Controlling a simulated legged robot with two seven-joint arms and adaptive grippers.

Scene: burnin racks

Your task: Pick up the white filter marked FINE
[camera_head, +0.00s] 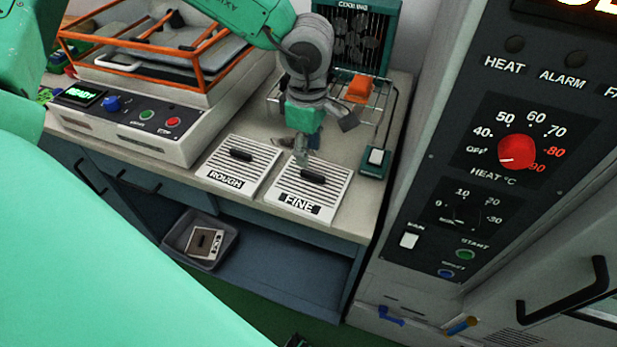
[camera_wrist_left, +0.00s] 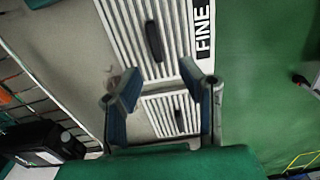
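The white slatted filter marked FINE (camera_head: 290,197) lies flat near the front edge of the bench, with a black handle (camera_head: 312,175) on top. My left gripper (camera_head: 302,157) is above its back part, close to the handle. In the left wrist view, the FINE filter (camera_wrist_left: 180,38) and its handle (camera_wrist_left: 153,41) lie just beyond the fingertips. The left gripper (camera_wrist_left: 159,74) is open, its fingers apart with nothing held. Contact with the filter cannot be told. My right gripper is not clearly seen.
A similar filter marked ROUGH (camera_head: 228,181) lies to the left of FINE; part of a slatted panel shows between the fingers in the wrist view. A control cabinet (camera_head: 450,140) rises at right.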

